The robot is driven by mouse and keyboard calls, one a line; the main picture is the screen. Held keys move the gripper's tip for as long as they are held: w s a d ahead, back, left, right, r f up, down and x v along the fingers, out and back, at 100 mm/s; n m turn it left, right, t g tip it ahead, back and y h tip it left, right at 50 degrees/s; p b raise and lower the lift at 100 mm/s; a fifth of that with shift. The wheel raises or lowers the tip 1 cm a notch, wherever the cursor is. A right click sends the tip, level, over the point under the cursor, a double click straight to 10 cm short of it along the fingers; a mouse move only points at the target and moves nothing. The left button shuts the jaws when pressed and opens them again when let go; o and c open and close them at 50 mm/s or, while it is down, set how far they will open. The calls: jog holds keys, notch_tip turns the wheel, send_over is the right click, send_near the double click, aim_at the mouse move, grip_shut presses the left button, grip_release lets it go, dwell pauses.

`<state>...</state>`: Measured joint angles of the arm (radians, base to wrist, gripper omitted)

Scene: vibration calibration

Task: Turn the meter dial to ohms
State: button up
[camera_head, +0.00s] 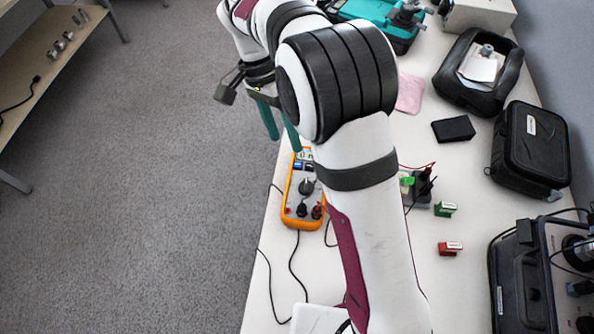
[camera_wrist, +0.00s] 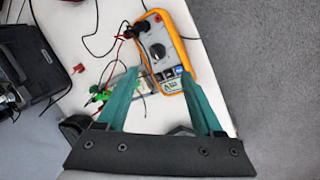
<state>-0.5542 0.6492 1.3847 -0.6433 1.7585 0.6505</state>
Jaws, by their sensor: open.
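The orange multimeter (camera_head: 289,217) lies on the white table near its left edge in the head view, partly behind my arm. Its black dial (camera_head: 307,187) sits mid-face, with plugs below it and a small display at the far end. In the wrist view the meter (camera_wrist: 182,42) is at the upper middle, with its dial (camera_wrist: 158,51) visible. I cannot read the dial's setting. My gripper (camera_head: 283,146) has green fingers, open and empty. It is above the table edge by the meter's display end. In the wrist view the fingers (camera_wrist: 158,80) point toward the meter, apart from the dial.
The table (camera_head: 276,275) ends close to the meter's left side. Black leads (camera_head: 294,262) trail over it. My arm covers the middle.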

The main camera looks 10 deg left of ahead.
jog(key=w+d+r+n+g+y, duration=0.2)
jog(key=w+d+n, duration=0.15)
jog(key=n, duration=0.55)
send_near(306, 184)
jog(key=x, duration=0.8)
jog(key=shift+s+d+f, duration=0.1)
jog(key=shift+s+f, duration=0.1)
jog(key=shift+f, duration=0.1)
